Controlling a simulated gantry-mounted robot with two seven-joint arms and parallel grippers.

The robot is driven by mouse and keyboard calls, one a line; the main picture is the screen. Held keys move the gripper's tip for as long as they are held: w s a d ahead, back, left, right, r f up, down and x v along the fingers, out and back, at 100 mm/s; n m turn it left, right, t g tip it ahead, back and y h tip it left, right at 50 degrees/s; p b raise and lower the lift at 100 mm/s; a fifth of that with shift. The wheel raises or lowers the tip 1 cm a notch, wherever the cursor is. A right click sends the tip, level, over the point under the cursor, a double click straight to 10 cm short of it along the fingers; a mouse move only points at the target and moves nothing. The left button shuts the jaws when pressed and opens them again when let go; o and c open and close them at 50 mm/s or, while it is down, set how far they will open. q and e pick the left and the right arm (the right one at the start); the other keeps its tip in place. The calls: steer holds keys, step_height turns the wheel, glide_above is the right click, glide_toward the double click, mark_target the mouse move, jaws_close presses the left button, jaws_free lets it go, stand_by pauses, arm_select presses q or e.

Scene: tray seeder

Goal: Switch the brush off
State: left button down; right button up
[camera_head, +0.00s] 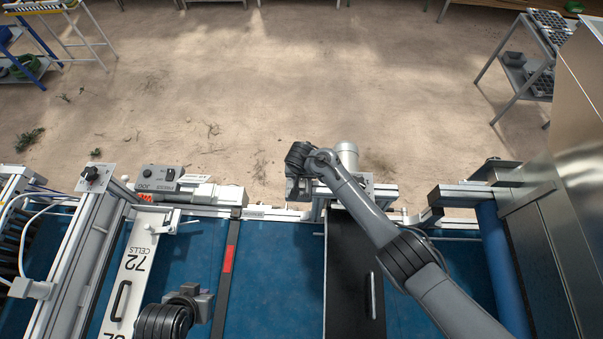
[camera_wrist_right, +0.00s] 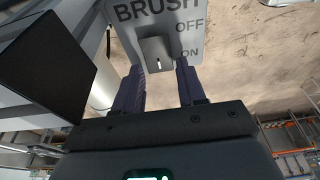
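The brush switch is a dark square knob (camera_wrist_right: 156,52) with a white mark, on a grey panel (camera_wrist_right: 188,10) lettered BRUSH, OFF and ON, in the right wrist view. The white mark is on the knob's lower part, towards the fingers; I cannot tell which label it is set to. My right gripper (camera_wrist_right: 160,78) is open, its two fingertips close to either side of the knob; contact is unclear. In the head view the right gripper (camera_head: 297,172) is at the machine's far edge and hides most of the panel. My left gripper (camera_head: 205,298) is low at left, over the blue belt.
A white 72 CELLS plate (camera_head: 131,262) lies across the blue belt (camera_head: 270,275) at left. Another control box (camera_head: 158,178) and a knob panel (camera_head: 92,177) stand on the far rail. A black cover (camera_head: 345,285) lies under my right arm. A metal housing (camera_head: 570,200) stands at right.

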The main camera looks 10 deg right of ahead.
mark_target(301, 186)
steer(key=shift+o, duration=1.3)
steer(key=shift+r, duration=0.1)
steer(key=p+v, duration=0.1)
steer(key=v, duration=0.9)
steer(key=shift+r, duration=0.3)
steer(key=shift+s, duration=0.15)
